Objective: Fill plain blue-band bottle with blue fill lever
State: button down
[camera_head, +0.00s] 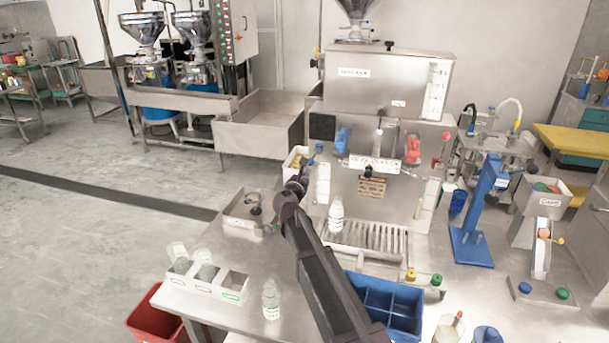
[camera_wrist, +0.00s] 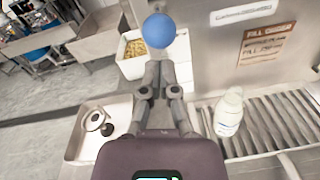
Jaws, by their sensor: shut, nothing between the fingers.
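My gripper (camera_head: 301,182) is shut and empty in front of the filling machine, left of its drip grate; its fingertips also show in the wrist view (camera_wrist: 159,92). A round blue knob (camera_wrist: 158,31) appears just beyond the fingertips, apart from them in the picture; a small blue knob (camera_head: 319,148) shows near there in the head view, by a blue valve (camera_head: 342,141). A white bottle (camera_head: 336,215) stands upright on the left of the grate; in the wrist view (camera_wrist: 229,112) it has a faint bluish band. Its fill level is unclear.
Another clear bottle (camera_head: 271,299) stands on the front table beside a rack (camera_head: 207,278) with bottles. A red valve (camera_head: 413,148) is on the machine's right. A blue divided crate (camera_head: 384,303) lies behind my arm. A tray (camera_head: 250,212) sits left of my gripper.

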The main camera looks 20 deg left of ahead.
jog(key=shift+a+r, duration=0.1)
jog(key=shift+r, duration=0.15)
dwell(0.4)
